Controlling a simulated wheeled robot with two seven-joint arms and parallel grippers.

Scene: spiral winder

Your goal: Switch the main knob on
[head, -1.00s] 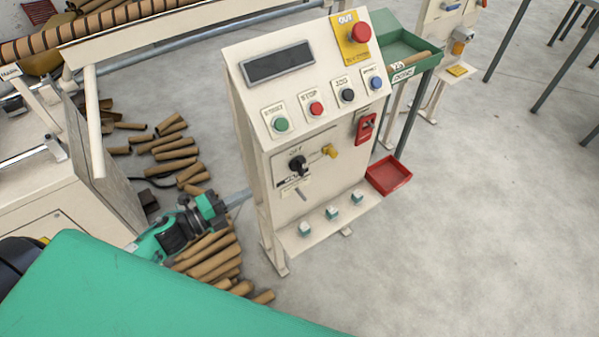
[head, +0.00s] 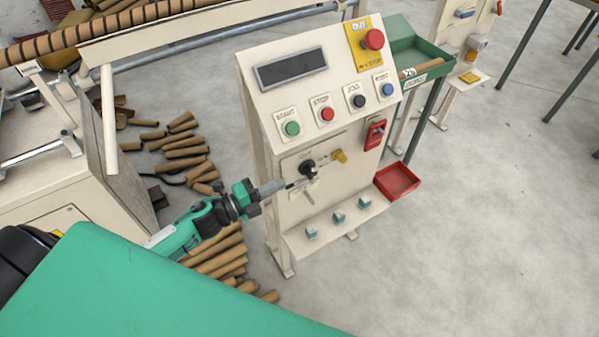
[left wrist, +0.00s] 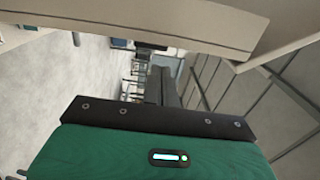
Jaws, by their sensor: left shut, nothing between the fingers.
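The black main knob (head: 308,168) sits on the front panel of the cream control cabinet (head: 330,140), with an OFF label above it. My left gripper (head: 284,184) is shut and empty. Its grey fingertips point at the knob from the left, close to it; I cannot tell whether they touch. In the left wrist view the green gripper body (left wrist: 160,150) fills the bottom, and the knob is not visible there. My right gripper is not in view.
Above the knob are a green start button (head: 292,128), a red stop button (head: 327,114) and a red emergency button (head: 373,39). A yellow knob (head: 340,156) is close on the right. A red tray (head: 397,181) hangs at the right. Cardboard tubes (head: 215,255) lie on the floor.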

